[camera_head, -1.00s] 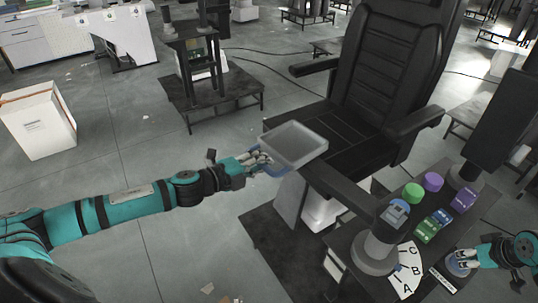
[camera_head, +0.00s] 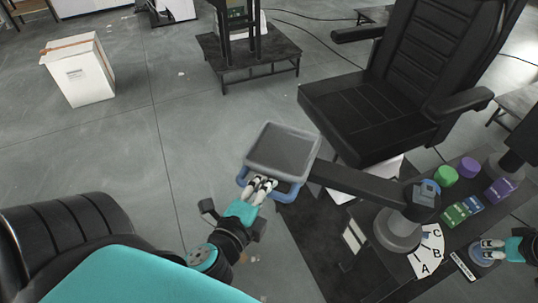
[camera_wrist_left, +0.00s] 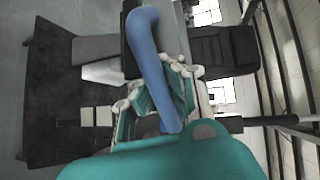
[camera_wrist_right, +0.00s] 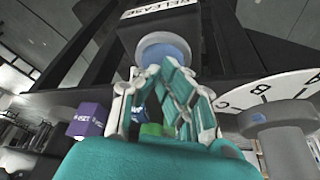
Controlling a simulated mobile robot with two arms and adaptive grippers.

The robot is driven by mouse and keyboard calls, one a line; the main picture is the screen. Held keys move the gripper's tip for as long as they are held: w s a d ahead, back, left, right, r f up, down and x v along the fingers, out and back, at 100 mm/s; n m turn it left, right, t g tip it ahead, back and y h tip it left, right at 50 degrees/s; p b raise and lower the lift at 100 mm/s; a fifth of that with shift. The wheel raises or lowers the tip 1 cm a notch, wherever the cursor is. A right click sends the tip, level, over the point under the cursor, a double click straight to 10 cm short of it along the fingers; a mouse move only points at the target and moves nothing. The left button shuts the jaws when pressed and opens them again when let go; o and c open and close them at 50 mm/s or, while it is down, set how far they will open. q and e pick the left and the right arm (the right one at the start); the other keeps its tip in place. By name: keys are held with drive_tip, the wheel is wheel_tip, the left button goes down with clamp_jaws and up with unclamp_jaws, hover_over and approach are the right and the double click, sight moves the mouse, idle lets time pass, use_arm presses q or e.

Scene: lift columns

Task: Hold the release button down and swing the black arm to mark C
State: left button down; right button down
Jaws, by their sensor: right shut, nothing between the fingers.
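The black arm (camera_head: 358,182) reaches left from the grey column (camera_head: 398,232) and carries a grey tray (camera_head: 283,150) with a blue handle (camera_head: 284,190). The handle also crosses the left wrist view (camera_wrist_left: 150,45). My left gripper (camera_head: 262,187) is closed around this handle. The white scale (camera_head: 427,254) with marks A, B and C lies at the column's foot; which mark the arm stands at cannot be told. My right gripper (camera_head: 494,245) is shut and empty, its fingertips at the round blue release button (camera_wrist_right: 165,46). How far the button is pressed is unclear.
A black chair (camera_head: 365,110) stands behind the arm. Green (camera_head: 446,175) and purple (camera_head: 468,167) cylinders and several small boxes stand on the dark table beside the column. A white box (camera_head: 78,70) is on the floor at left; floor between is open.

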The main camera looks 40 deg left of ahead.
use_arm(q)
drive_tip(key=shift+s+d+n+y, duration=0.2)
drive_tip(key=shift+s+y, duration=0.05)
drive_tip(key=shift+s, duration=0.2)
drive_tip(key=shift+s+d+n+y, duration=0.2)
drive_tip(key=shift+s+y, duration=0.05)
drive_tip(key=shift+s, duration=0.15)
drive_tip(key=shift+r, duration=0.1)
drive_tip(key=c, duration=1.2)
unclamp_jaws()
drive_tip(key=shift+c, duration=0.2)
drive_tip(key=shift+w, duration=0.1)
